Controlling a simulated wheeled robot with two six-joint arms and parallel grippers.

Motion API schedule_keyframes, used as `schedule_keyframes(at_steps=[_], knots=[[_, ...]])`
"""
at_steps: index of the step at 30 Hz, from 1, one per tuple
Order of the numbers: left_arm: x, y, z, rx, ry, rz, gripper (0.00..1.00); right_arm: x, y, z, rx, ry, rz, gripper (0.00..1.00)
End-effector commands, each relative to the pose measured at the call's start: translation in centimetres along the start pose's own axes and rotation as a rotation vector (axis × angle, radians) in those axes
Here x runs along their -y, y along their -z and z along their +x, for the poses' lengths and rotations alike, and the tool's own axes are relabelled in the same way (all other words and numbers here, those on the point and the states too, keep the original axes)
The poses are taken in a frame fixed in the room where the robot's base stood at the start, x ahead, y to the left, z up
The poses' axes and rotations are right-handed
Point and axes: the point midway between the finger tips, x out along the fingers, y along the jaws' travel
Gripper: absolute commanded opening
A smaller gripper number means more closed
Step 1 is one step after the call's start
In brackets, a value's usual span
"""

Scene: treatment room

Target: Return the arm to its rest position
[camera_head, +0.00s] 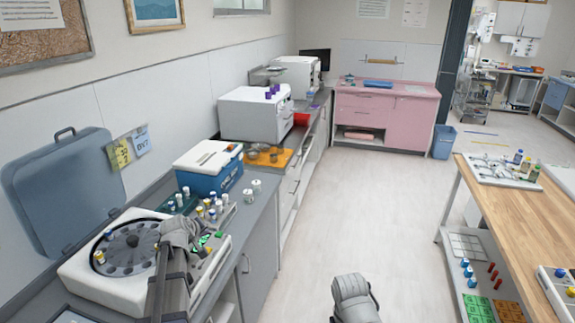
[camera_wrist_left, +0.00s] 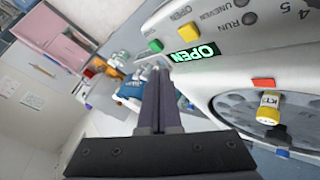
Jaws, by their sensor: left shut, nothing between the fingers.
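My left arm (camera_head: 170,290) reaches up over the front right of the white centrifuge (camera_head: 85,272). In the left wrist view my left gripper (camera_wrist_left: 158,75) is shut and empty, its two dark fingers side by side. They are beside the centrifuge's panel, near the green OPEN display (camera_wrist_left: 196,53); I cannot tell whether they touch anything. In the head view the fingers are largely hidden by the grey wrist. The centrifuge's blue-grey lid (camera_head: 60,185) stands open. A yellow-capped tube (camera_wrist_left: 268,108) sits in the rotor (camera_head: 130,248).
Vials in a rack (camera_head: 215,212) stand close to the left arm. A blue box (camera_head: 210,170) and white analyzer (camera_head: 255,115) stand farther along the counter. A wooden table (camera_head: 510,215) is at the right. The floor (camera_head: 335,200) between is clear.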

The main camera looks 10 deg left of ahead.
Motion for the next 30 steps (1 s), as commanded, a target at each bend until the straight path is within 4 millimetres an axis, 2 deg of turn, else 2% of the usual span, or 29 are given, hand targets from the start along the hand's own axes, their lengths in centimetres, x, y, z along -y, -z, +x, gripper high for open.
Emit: schedule_keyframes(at_steps=[2, 5, 8, 12, 15, 18, 21, 24, 30], knots=[[-0.9, -1.6, -0.1, 0.028, 0.001, 0.031, 0.00, 0.0, 0.0, 0.0, 0.000, 0.000, 0.000, 0.50], [-2.9, -6.0, -0.3, 0.107, 0.011, 0.123, 0.00, 0.0, 0.0, 0.1, 0.000, 0.000, 0.000, 0.50], [-5.3, -12.6, -1.3, 0.228, 0.029, 0.267, 0.00, 0.0, 0.0, 0.1, 0.000, 0.000, 0.000, 0.50], [-7.5, -22.4, -4.0, 0.408, 0.069, 0.509, 0.00, 0.0, 0.0, 0.2, 0.000, 0.000, 0.000, 0.50], [-7.9, -29.0, -6.8, 0.532, 0.105, 0.693, 0.00, 0.0, 0.0, 0.3, 0.000, 0.000, 0.000, 0.50], [-7.4, -34.1, -9.9, 0.637, 0.145, 0.861, 0.00, 0.0, 0.0, 0.3, 0.000, 0.000, 0.000, 0.50], [-6.6, -37.8, -12.7, 0.720, 0.183, 1.002, 0.00, 0.0, 0.0, 0.4, 0.000, 0.000, 0.000, 0.50], [-5.8, -40.1, -14.8, 0.777, 0.216, 1.107, 0.00, 0.0, 0.0, 0.4, 0.000, 0.000, 0.000, 0.50], [-5.0, -41.9, -16.9, 0.829, 0.251, 1.204, 0.00, 0.0, 0.0, 0.4, 0.000, 0.000, 0.000, 0.50]])
